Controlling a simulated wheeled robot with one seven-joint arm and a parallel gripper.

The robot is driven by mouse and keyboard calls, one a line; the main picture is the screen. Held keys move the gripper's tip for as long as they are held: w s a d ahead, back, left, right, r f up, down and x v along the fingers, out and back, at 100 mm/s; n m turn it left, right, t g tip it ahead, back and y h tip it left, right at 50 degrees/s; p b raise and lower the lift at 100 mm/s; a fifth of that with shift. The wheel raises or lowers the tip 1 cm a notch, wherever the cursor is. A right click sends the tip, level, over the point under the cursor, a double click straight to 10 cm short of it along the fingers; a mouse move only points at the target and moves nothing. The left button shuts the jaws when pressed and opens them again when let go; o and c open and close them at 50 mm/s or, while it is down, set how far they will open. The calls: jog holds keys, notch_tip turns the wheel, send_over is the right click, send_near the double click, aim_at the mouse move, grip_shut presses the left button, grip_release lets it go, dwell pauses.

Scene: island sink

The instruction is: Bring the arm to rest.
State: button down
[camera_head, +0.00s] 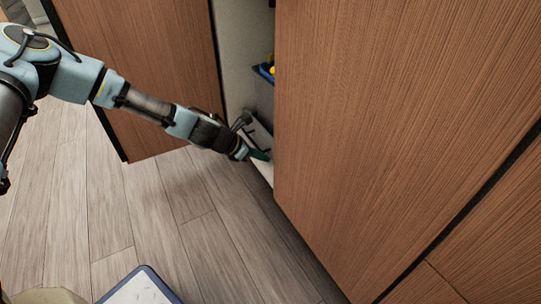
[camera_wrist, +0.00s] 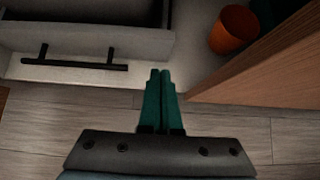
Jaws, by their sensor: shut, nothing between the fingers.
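My arm reaches from the upper left down to an opening between two wooden cabinet doors in the head view. My gripper (camera_head: 260,155) is at the low front of that opening, close to the edge of the right door (camera_head: 400,120). In the wrist view the two green fingers of my gripper (camera_wrist: 159,73) lie side by side, shut and empty. They point toward the cabinet's white bottom edge, with the floor below them. The door edge is just to their right.
The left door (camera_head: 150,70) stands open behind my forearm. Inside are a grey drawer with a black handle (camera_wrist: 75,64) and an orange cup (camera_wrist: 234,30). A blue and yellow item (camera_head: 266,70) sits higher up. The wood floor (camera_head: 170,220) in front is mostly clear.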

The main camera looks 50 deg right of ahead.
jog(key=p+v, duration=0.2)
jog(key=v, duration=0.5)
jog(key=shift+a, duration=0.3)
jog(key=shift+w+r, duration=0.1)
jog(key=shift+r, duration=0.05)
jog(key=w+a+r+m+t+y+p, duration=0.1)
jog(key=w+a+r+m, duration=0.25)
jog(key=a, duration=0.45)
jog(key=w+a+r+m+t+y+p, duration=0.1)
jog(key=w+a+r+m+y, duration=0.15)
jog(key=w+a, duration=0.4)
jog(key=w+a+r+m+t+y+p, duration=0.1)
jog(key=w+a+r+m, duration=0.25)
jog(key=a, duration=0.55)
jog(key=s+a+r+m+t+y+p, duration=0.1)
jog(key=a+r+m, duration=0.1)
jog(key=a+r, duration=0.55)
jog(key=s+a+r+m+y, duration=0.15)
jog(key=a+r, duration=0.25)
jog(key=a, duration=0.6)
jog(key=s+a+r+m+t+y+p, duration=0.1)
jog(key=a+r+m, duration=0.1)
jog(key=a+r, duration=0.55)
notch_tip(320, 180, up, 35)
jog(key=a+p, duration=0.1)
jog(key=p, duration=3.6)
jog(key=shift+a+r, duration=0.2)
jog(key=shift+a, duration=0.15)
